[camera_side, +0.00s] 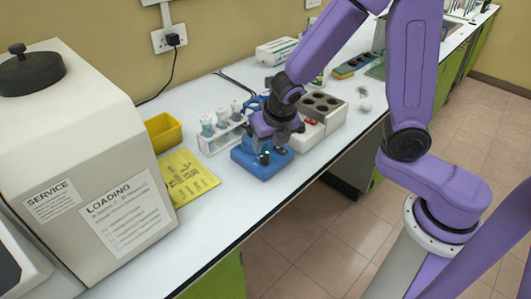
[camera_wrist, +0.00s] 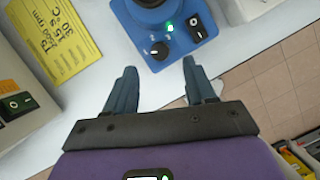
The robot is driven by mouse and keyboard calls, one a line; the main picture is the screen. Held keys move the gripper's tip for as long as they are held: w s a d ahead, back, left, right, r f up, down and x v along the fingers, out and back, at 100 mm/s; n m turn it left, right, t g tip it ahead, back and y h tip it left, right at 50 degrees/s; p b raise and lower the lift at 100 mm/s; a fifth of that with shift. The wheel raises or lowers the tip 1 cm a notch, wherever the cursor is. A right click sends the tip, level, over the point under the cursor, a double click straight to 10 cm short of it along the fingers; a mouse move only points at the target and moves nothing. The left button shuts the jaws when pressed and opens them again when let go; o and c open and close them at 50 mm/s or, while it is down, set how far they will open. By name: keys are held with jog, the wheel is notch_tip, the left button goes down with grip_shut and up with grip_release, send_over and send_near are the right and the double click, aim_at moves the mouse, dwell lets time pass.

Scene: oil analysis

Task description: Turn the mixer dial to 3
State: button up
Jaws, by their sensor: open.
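The blue mixer (camera_side: 262,163) stands on the white bench in front of a tube rack; it also shows at the top of the wrist view (camera_wrist: 150,22). Its black dial (camera_wrist: 159,50), with a white pointer mark, is on its front panel. Beside the dial are a green light (camera_wrist: 169,27) and a black rocker switch (camera_wrist: 196,28). The dial's numbers are too small to read. My gripper (camera_wrist: 157,68) is open and empty, its fingertips on either side of the dial in the wrist view. In the side view my gripper (camera_side: 271,153) is over the mixer and hides part of it.
A yellow sheet (camera_side: 187,178) lies left of the mixer. A rack of tubes (camera_side: 222,130) and a yellow bin (camera_side: 163,132) stand behind. A grey block with round wells (camera_side: 320,108) is close on the right. Bare bench (camera_side: 225,212) lies toward the front edge.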

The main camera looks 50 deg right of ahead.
aim_at(265, 156)
jog(key=shift+x, duration=3.1)
grip_shut()
